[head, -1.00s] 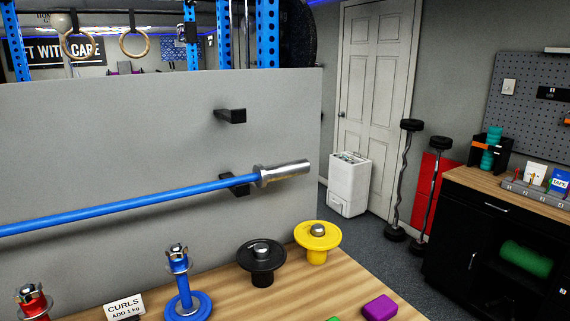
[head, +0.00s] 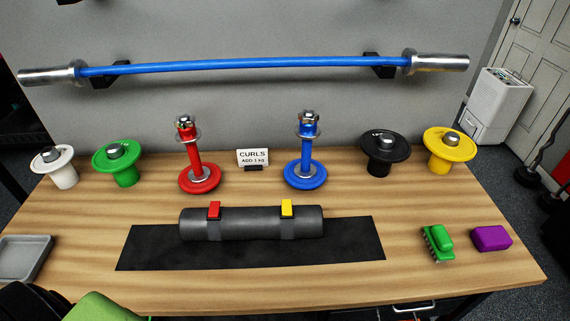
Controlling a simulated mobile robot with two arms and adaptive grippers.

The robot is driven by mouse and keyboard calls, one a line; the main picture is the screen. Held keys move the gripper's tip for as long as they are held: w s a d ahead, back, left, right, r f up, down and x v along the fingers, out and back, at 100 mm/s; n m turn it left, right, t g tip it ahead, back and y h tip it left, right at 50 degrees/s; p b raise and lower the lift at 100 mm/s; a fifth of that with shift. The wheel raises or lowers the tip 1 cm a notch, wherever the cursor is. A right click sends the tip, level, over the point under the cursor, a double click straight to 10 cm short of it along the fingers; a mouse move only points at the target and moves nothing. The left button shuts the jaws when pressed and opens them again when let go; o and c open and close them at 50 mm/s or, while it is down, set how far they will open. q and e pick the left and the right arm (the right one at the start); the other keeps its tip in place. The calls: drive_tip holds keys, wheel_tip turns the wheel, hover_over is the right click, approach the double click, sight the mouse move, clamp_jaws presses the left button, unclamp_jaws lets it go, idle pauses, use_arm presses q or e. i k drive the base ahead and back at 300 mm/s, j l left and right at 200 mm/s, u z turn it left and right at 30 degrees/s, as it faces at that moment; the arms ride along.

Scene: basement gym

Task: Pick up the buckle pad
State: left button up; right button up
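The buckle pad (head: 252,224) is a dark grey foam roll with two straps, one with a red buckle (head: 214,210) and one with a yellow buckle (head: 287,208). It lies lengthwise left to right on a flat black mat (head: 350,242) at the middle of the wooden table. Nothing is touching it from above.
Behind the pad stand a red dumbbell (head: 196,160), a blue dumbbell (head: 306,160) and a CURLS card (head: 253,157). Plates on stands flank them. A green brush (head: 438,243) and purple block (head: 491,238) lie right, a grey tray (head: 25,258) left. A blue barbell (head: 250,64) hangs behind.

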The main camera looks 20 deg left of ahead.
sight(248, 223)
drive_tip(key=k+u, duration=0.15)
drive_tip(key=u, duration=0.75)
drive_tip(key=k+j+z, duration=0.55)
drive_tip(key=j, duration=0.15)
drive_tip(key=i, duration=0.1)
